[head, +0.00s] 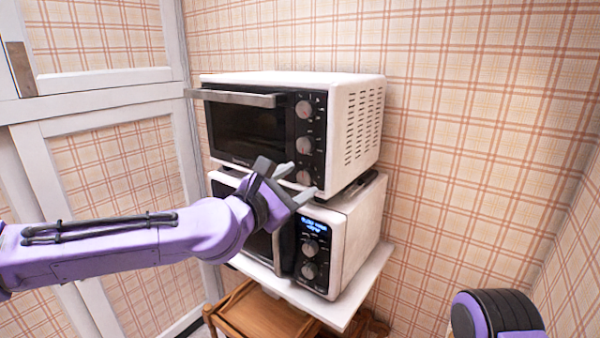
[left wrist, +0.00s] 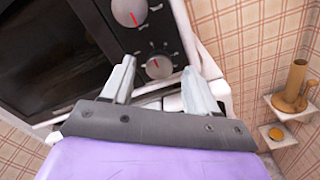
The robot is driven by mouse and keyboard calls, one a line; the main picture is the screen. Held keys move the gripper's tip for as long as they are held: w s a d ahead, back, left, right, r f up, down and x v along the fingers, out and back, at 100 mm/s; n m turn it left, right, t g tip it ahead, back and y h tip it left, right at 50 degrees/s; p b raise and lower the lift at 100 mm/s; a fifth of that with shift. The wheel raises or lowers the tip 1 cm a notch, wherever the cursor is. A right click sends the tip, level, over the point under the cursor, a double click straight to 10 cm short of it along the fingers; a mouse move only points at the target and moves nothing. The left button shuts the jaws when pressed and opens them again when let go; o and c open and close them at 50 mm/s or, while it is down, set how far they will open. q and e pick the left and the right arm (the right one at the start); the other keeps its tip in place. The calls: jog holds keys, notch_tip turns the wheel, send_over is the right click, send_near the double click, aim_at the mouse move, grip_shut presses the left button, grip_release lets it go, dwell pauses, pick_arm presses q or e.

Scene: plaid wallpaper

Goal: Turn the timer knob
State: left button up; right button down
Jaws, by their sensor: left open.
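A white toaster oven (head: 355,125) with a black front sits on a microwave. Its panel has three round silver knobs in a column: a top knob (head: 304,109), a middle knob (head: 305,145) and a bottom knob (head: 303,177). The labels are too small to tell which is the timer. My left gripper (head: 298,181) is open and empty at the bottom knob. My right gripper is not in view.
The white microwave (head: 355,225) below has a lit display (head: 314,226) and two knobs. The oven's door handle (head: 238,98) sticks out to the left. Both stand on a white shelf (head: 345,315) above a wooden stand (head: 262,318). A plaid wall is behind.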

pick_arm(q)
jog(key=shift+x, duration=0.85)
jog(key=shift+s+a, duration=0.1)
jog(key=c, duration=1)
jog(key=shift+c, duration=0.2)
jog(key=shift+f, duration=0.1)
jog(key=m+b, duration=0.1)
jog(key=m, duration=0.2)
jog(key=shift+m, duration=0.4)
jog(key=m+b, duration=0.1)
jog(key=m, duration=0.3)
jog(key=shift+m+b, duration=0.3)
jog(key=m+b, duration=0.1)
jog(key=m, duration=0.4)
jog(key=shift+m+b, duration=0.6)
jog(key=shift+m, duration=1.5)
